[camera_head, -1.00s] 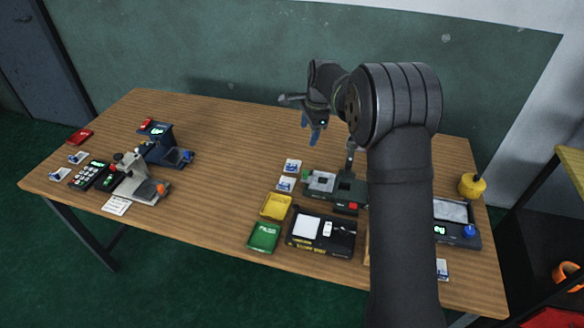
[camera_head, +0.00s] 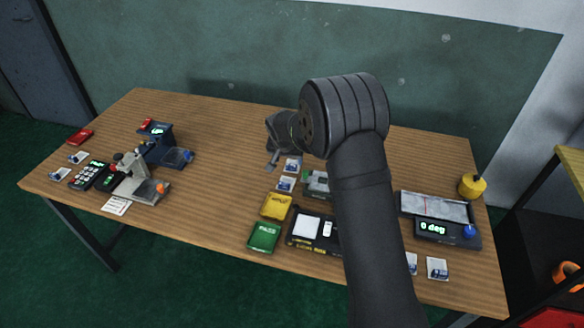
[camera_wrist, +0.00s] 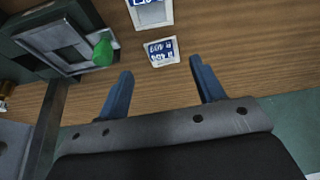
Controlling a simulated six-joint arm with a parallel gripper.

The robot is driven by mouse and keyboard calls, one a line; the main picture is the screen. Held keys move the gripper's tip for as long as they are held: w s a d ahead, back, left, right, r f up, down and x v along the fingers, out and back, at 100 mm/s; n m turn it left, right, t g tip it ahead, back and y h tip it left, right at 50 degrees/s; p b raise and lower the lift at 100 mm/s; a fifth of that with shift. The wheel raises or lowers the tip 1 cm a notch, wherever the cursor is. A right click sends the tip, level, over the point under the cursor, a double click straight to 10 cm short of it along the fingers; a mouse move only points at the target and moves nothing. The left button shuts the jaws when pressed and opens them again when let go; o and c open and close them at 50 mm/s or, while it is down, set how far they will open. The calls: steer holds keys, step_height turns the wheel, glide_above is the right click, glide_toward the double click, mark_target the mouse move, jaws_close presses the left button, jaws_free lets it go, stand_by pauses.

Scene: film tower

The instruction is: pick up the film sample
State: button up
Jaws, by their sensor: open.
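I cannot tell for sure which item is the film sample. A small white card with blue print (camera_wrist: 161,52) lies on the table in the wrist view, just beyond my open fingers. A second such card (camera_wrist: 151,12) lies past it at the top edge. In the head view two small cards, an upper one (camera_head: 292,166) and a lower one (camera_head: 286,184), lie beside the dark green device (camera_head: 318,183). My gripper (camera_wrist: 161,68) is open and empty, apart from both cards. In the head view my gripper (camera_head: 271,163) is partly hidden behind its own wrist.
The green knob (camera_wrist: 103,50) of a framed device stands close left of my fingers. A yellow tray (camera_head: 276,206), a green box (camera_head: 263,237) and a black device with a white sheet (camera_head: 306,227) sit nearer the front.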

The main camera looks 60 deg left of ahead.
mark_target(291, 166)
steer(key=shift+w+a+x, duration=0.15)
steer(key=shift+x, duration=1.8)
steer(key=shift+w+a+x, duration=0.15)
steer(key=shift+w+x, duration=0.05)
steer(key=shift+x, duration=1.8)
steer(key=shift+r, duration=0.2)
steer(key=c, duration=1.1)
steer(key=shift+o, duration=0.2)
